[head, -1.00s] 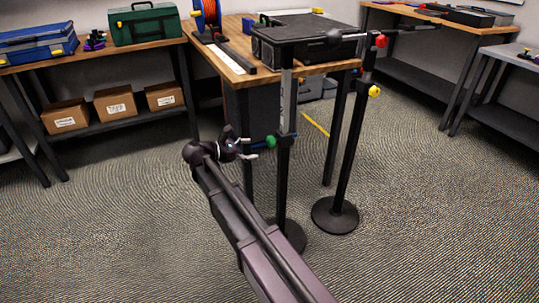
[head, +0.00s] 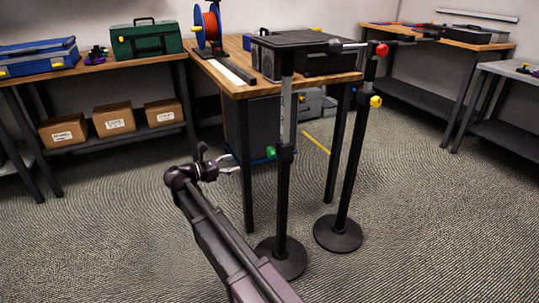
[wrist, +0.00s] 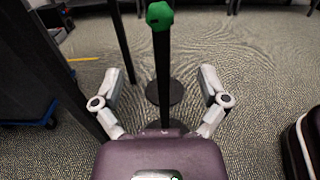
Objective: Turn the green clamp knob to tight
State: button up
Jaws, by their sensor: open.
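The green clamp knob (head: 271,152) is on the left side of a dark upright stand post (head: 283,190) in the head view. In the wrist view the green knob (wrist: 159,16) shows at the top centre, in front of the dark post. My gripper (head: 233,164) is to the left of the knob and a little below it in the head view, with a gap between them. In the wrist view my gripper (wrist: 211,80) has its two fingers spread wide apart and nothing between them at the tips. The knob is beyond the fingertips.
A second stand (head: 345,190) with a red knob (head: 381,49) and a yellow knob (head: 376,101) is to the right. A wooden workbench (head: 240,88) with a cable reel (head: 208,28) is behind the stands. The carpet floor in front is open.

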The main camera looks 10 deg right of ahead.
aim_at(268, 154)
jog(key=x, duration=1.3)
jog(key=shift+w+d, duration=0.1)
jog(key=shift+d, duration=0.2)
jog(key=c, duration=1.1)
